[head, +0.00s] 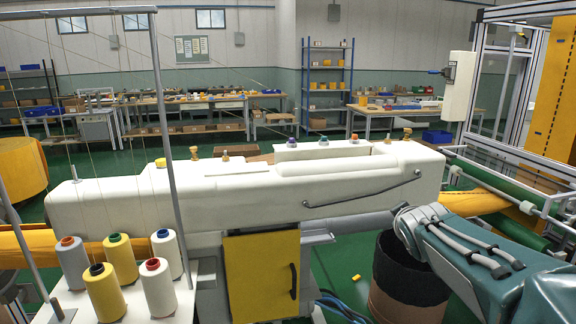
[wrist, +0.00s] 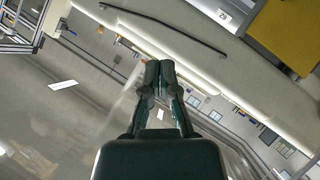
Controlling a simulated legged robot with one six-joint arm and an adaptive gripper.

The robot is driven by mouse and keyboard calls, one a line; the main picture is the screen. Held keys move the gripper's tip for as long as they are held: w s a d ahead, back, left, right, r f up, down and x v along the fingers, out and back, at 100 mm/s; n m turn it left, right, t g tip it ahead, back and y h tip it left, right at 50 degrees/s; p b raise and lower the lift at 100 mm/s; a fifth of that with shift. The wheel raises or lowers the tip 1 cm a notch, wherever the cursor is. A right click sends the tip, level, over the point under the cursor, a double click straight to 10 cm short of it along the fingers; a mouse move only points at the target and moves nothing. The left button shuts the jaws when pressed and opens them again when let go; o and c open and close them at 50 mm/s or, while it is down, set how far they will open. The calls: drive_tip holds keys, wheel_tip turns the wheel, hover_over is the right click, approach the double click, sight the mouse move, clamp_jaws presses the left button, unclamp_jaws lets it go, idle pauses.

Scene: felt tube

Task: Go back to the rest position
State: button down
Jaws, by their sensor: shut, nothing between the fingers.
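My gripper (wrist: 158,75) shows in the wrist view with its two fingers together, shut and empty. It points toward the long white machine body, and no object is between its fingertips. In the head view my arm comes in from the lower right, in front of the machine's right part, and its gripper cannot be made out there. The white sewing machine (head: 110,207) spans the middle of the head view. Its curved dark handle also shows in the wrist view, along the machine's side. The gap between gripper and machine cannot be judged.
Thread cones (head: 119,257) stand on a white shelf at lower left, beside thin metal posts. A dark bin (head: 405,275) stands on the floor under my arm. A yellow door (head: 262,275) is below the machine. A metal frame with rollers (head: 490,190) is at right.

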drive_tip(key=s+a+f+m+g+y, duration=0.1)
drive_tip(key=s+a+f+m+g, duration=0.1)
drive_tip(key=s, duration=0.7)
drive_tip(key=s+a+f+m+g, duration=0.1)
drive_tip(key=s+a+f, duration=0.3)
drive_tip(key=s, duration=0.6)
drive_tip(key=s+a+f+m+g+y, duration=0.1)
drive_tip(key=s+a+f+m+g, duration=0.1)
drive_tip(key=s, duration=0.7)
wheel_tip(320, 180, down, 3)
drive_tip(key=shift+s+a+r+m+g+y, duration=0.2)
drive_tip(key=shift+s+a+m+g+y, duration=0.2)
drive_tip(key=shift+g, duration=0.6)
